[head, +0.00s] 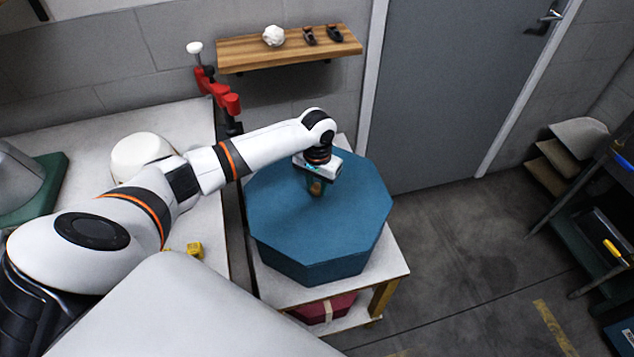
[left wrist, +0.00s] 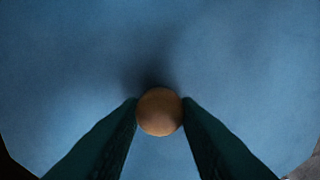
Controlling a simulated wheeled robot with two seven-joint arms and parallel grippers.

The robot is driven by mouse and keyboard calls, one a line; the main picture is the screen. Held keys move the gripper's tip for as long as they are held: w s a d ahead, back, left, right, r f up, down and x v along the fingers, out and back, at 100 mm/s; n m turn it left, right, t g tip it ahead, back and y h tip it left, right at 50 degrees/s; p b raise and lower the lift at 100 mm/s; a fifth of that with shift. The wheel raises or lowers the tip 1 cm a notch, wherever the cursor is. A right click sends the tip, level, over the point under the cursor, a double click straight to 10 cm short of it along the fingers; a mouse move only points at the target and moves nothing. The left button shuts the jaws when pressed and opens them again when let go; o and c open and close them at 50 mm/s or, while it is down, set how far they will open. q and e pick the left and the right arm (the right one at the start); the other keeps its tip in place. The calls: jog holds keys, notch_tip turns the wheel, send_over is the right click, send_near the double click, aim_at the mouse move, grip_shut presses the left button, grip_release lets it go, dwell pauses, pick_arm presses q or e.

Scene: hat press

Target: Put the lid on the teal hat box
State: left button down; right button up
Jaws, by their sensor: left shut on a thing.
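The teal hat box (head: 322,271) is octagonal and stands on a small white-topped table. Its teal lid (head: 290,225) lies over the top of the box, and I see no clear gap between them. My left gripper (head: 316,188) is above the lid's middle, shut on the lid's round wooden knob. In the left wrist view the knob (left wrist: 160,111) sits between the two dark fingertips, with the blue lid surface (left wrist: 160,45) around it. Whether the lid rests fully on the box is hard to tell. My right gripper is not in view.
The small table (head: 385,275) has a lower shelf with a dark red box (head: 325,308). A wooden wall shelf (head: 290,48) holds a white crumpled thing and small dark items. A white worktop (head: 205,215) is at left. Open floor lies at right before a grey door (head: 450,90).

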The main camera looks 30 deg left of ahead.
pick_arm(q)
jog(key=shift+f, duration=0.6)
jog(key=shift+f, duration=0.35)
jog(key=c, duration=1)
grip_release()
jog(key=shift+r, duration=0.1)
notch_tip(320, 180, up, 12)
